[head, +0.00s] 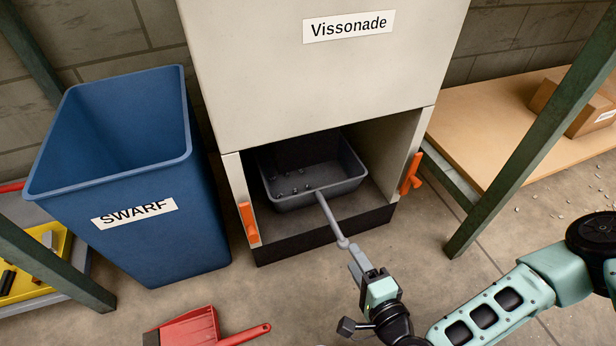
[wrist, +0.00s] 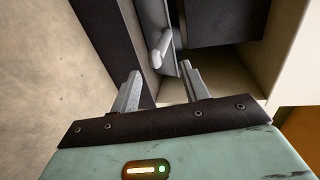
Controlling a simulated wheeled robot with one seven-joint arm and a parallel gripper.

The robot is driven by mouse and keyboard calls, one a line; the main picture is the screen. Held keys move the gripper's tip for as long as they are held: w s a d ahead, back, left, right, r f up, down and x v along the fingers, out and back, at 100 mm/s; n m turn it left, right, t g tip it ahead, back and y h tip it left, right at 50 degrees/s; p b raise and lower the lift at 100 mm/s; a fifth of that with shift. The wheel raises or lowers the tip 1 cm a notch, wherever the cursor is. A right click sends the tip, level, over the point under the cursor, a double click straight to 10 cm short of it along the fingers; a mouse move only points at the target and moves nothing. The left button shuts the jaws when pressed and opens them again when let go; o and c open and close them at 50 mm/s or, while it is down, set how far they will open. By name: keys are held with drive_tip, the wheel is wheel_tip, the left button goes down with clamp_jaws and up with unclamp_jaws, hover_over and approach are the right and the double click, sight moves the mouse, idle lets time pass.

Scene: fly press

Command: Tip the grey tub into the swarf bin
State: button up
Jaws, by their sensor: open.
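The grey tub (head: 310,198) sits upright in the open bay at the bottom of the press, with several small dark bits in it. Its grey handle (head: 329,217) sticks out of the bay toward me; the handle also shows in the wrist view (wrist: 162,46). My gripper (head: 352,254) is outside the bay at the handle's outer end. In the wrist view my gripper (wrist: 160,76) is open, with the handle's end just ahead of the gap; I cannot tell whether they touch. The blue swarf bin (head: 150,245), labelled SWARF, stands upright left of the press.
The press (head: 330,75), labelled Vissonade, has an orange handle (head: 249,222) on the left of its bay and another (head: 411,173) on the right. A red dustpan (head: 190,328) lies on the floor in front. A wooden bench (head: 500,130) with a cardboard box (head: 570,108) stands right.

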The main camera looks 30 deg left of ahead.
sight(339, 233)
drive_tip(key=shift+w+a+f+b, duration=0.2)
drive_tip(key=shift+w+a+b, duration=0.05)
drive_tip(key=shift+a+b, duration=0.15)
drive_tip(key=shift+b+x, duration=1.05)
drive_tip(key=shift+x, duration=3)
clamp_jaws()
drive_tip(key=shift+r, duration=0.2)
wheel_tip(339, 233, up, 12)
drive_tip(key=p, duration=1.1)
drive_tip(key=shift+f, duration=0.1)
